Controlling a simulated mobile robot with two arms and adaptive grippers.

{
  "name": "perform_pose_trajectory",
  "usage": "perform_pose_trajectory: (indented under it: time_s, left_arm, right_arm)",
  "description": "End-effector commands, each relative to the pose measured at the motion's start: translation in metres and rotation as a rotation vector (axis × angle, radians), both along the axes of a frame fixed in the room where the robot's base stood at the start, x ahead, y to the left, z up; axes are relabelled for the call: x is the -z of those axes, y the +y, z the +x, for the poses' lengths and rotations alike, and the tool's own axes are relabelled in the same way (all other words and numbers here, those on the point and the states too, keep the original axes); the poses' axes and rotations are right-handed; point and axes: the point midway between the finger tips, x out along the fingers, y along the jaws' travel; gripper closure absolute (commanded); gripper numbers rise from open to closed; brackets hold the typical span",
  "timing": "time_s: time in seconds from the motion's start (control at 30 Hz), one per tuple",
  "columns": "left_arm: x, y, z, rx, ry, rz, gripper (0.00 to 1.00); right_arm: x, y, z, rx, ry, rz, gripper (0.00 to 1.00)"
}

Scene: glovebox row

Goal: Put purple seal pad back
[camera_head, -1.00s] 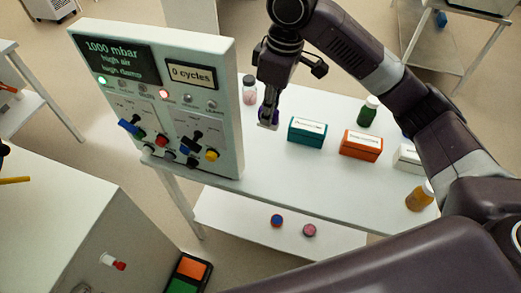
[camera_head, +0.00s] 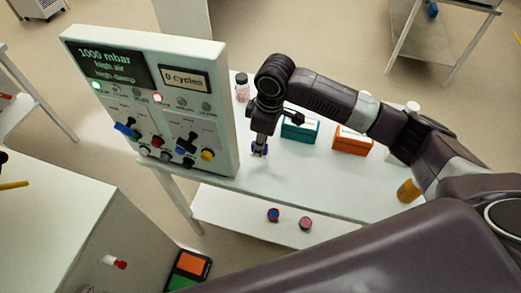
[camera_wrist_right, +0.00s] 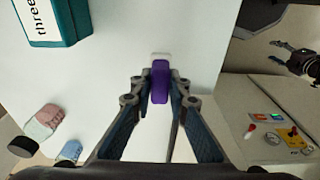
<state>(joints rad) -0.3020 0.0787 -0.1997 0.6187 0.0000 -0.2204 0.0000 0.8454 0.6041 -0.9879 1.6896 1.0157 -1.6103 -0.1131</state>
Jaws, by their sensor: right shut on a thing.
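The purple seal pad (camera_wrist_right: 160,82) is held between the fingertips of my right gripper (camera_wrist_right: 160,92) in the right wrist view. A small pale piece shows at its far end. In the head view my right gripper (camera_head: 259,150) points down just right of the control panel, above the white table (camera_head: 300,178), with a bit of purple at its tips. I cannot tell whether the pad touches the table. My left gripper (camera_wrist_right: 283,52) shows small at the right of the wrist view, with its fingers apart and nothing seen between them.
The control panel (camera_head: 150,100) reads 1000 mbar and 0 cycles. A teal box (camera_head: 300,132), an orange box (camera_head: 352,142), an amber bottle (camera_head: 408,191) and a pink-filled jar (camera_head: 242,88) stand on the table. Two round caps (camera_head: 273,215) (camera_head: 305,223) lie on the lower shelf.

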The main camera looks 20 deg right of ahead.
Motion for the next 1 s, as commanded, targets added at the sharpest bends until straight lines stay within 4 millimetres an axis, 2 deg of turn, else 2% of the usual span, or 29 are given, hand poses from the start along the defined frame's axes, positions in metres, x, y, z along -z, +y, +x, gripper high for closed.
perform_pose_trajectory:
  time_s: [0.1, 0.2, 0.6, 0.63, 0.77, 1.0]
  left_arm:
    - [-0.004, 0.0, 0.001, 0.0, -0.002, 0.0, 0.5]
    - [-0.006, -0.001, 0.002, 0.0, -0.003, -0.001, 0.5]
    - [-0.006, -0.001, 0.004, 0.001, -0.006, -0.001, 0.5]
    - [-0.006, -0.001, 0.004, 0.001, -0.006, -0.001, 0.5]
    - [-0.006, 0.0, 0.004, 0.001, -0.006, -0.001, 0.5]
    - [-0.006, 0.0, 0.004, 0.001, -0.006, 0.0, 0.5]
  right_arm:
    - [0.02, 0.0, -0.001, 0.002, 0.005, -0.002, 1.0]
    - [0.031, 0.0, -0.001, 0.0, 0.004, -0.002, 1.0]
    - [0.036, 0.0, -0.001, 0.0, 0.002, -0.001, 1.0]
    - [0.036, 0.0, -0.001, 0.0, 0.002, -0.001, 0.82]
    - [0.036, 0.0, -0.001, 0.0, 0.002, -0.001, 0.67]
    - [0.035, 0.0, -0.001, 0.0, 0.002, -0.001, 0.67]
